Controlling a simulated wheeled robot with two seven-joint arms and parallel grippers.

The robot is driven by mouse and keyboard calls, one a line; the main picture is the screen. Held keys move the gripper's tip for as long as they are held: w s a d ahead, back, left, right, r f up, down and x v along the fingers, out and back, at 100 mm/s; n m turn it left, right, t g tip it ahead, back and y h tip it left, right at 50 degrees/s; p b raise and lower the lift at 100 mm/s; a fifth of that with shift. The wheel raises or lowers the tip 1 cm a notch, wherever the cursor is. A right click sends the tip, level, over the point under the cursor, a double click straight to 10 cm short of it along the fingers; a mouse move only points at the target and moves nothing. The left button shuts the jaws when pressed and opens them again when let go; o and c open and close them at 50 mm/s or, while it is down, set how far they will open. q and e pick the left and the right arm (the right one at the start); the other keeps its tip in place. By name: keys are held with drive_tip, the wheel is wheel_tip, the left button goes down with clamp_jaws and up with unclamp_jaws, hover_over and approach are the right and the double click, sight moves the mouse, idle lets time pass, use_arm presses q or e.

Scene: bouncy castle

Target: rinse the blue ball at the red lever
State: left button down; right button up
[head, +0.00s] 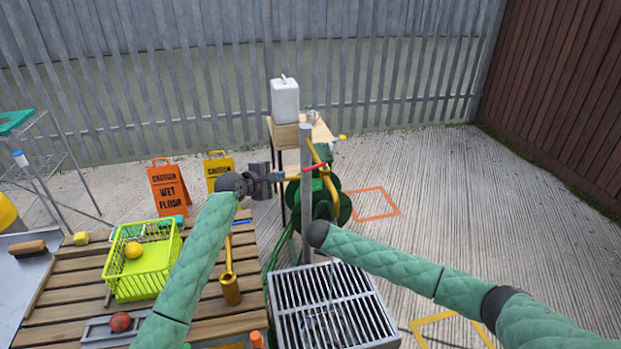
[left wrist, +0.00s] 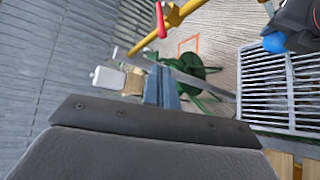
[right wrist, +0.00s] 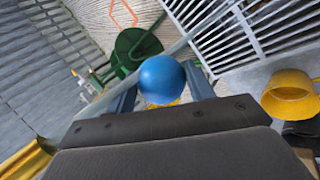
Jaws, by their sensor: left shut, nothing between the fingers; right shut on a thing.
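The blue ball (right wrist: 162,80) is held between the fingers of my right gripper (right wrist: 160,95), which is shut on it. The ball also shows in the left wrist view (left wrist: 274,42), above the grate. In the head view the right gripper and ball are hidden behind my right wrist. The red lever (head: 314,168) is on the yellow pipe at the grey post; its red end shows in the left wrist view (left wrist: 160,20). My left gripper (head: 278,178) is shut and empty, just left of the post and lever; I cannot tell if it touches.
A slatted table (head: 75,285) at left holds a lime basket (head: 120,275) with a yellow ball, a red ball (head: 120,321) and a yellow-brass tool (head: 230,288). Floor is clear at right.

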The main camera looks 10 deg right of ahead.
sight(315, 167)
use_arm(q)
drive_tip(key=w+a+f+m+t+y, duration=0.3)
drive_tip(key=a+m+t+y, duration=0.25)
drive_tip(key=m, duration=0.35)
drive_tip(key=s+d+f+m+g+h, duration=0.15)
drive_tip(key=s+d+m+h, duration=0.35)
drive_tip(key=m, duration=1.2)
drive_tip(key=s+d+r+m+g+h, duration=0.1)
drive_tip(key=s+d+m+g+h, duration=0.3)
drive_tip(key=m, duration=1.3)
drive_tip(key=w+d+t, duration=0.1)
drive_tip(key=w+d, duration=0.6)
drive_tip(key=w, duration=0.1)
drive_tip(key=shift+w+d+r+h, duration=0.15)
drive_tip(key=shift+w+r+h, duration=0.05)
drive_tip(key=shift+r+h, duration=0.25)
